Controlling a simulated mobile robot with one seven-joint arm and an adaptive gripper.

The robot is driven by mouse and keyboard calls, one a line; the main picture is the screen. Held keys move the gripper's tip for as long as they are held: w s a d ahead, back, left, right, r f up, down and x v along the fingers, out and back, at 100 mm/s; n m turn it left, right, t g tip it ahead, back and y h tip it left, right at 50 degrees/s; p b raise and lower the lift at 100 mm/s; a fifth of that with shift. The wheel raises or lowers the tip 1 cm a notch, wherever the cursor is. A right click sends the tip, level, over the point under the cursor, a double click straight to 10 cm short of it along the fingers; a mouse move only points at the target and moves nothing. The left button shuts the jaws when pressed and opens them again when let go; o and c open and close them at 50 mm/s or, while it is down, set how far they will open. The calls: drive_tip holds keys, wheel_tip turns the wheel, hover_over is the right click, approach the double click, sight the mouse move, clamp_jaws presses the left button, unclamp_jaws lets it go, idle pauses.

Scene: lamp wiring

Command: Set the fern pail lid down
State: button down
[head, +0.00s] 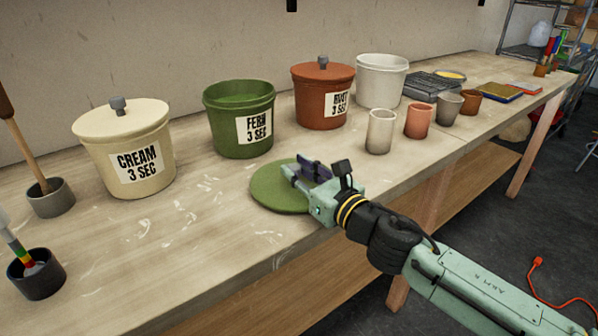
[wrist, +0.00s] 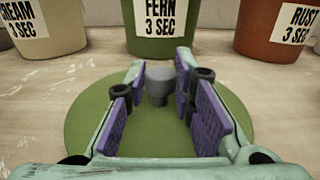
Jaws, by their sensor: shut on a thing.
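The round green fern lid (head: 268,190) is level at the bench's front part, in front of the open green fern pail (head: 232,137). It lies on the bench top or just above it; I cannot tell which. My gripper (head: 303,171) is shut on the lid's grey knob. In the wrist view the knob (wrist: 158,84) stands between the purple finger pads, and the lid (wrist: 90,125) spreads out below them. The fern pail (wrist: 160,38) stands just beyond the lid. Green shows inside the pail in the head view.
The lidded cream pail (head: 128,160) is left and the lidded rust pail (head: 322,100) right of the fern pail. Several cups, such as the pale one (head: 380,131), stand to the right. The bench (head: 200,235) is clear left of the lid; its front edge is close.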

drive_tip(key=c, duration=1.4)
unclamp_jaws()
drive_tip(key=shift+o, duration=0.2)
drive_tip(key=shift+r, duration=0.1)
drive_tip(key=shift+r+p, duration=0.6)
drive_tip(key=shift+p, duration=0.3)
drive_tip(key=shift+s+d+f, duration=0.1)
drive_tip(key=shift+s+d, duration=0.15)
drive_tip(key=b+v, duration=0.4)
drive_tip(key=v, duration=0.7)
drive_tip(key=shift+s, duration=0.2)
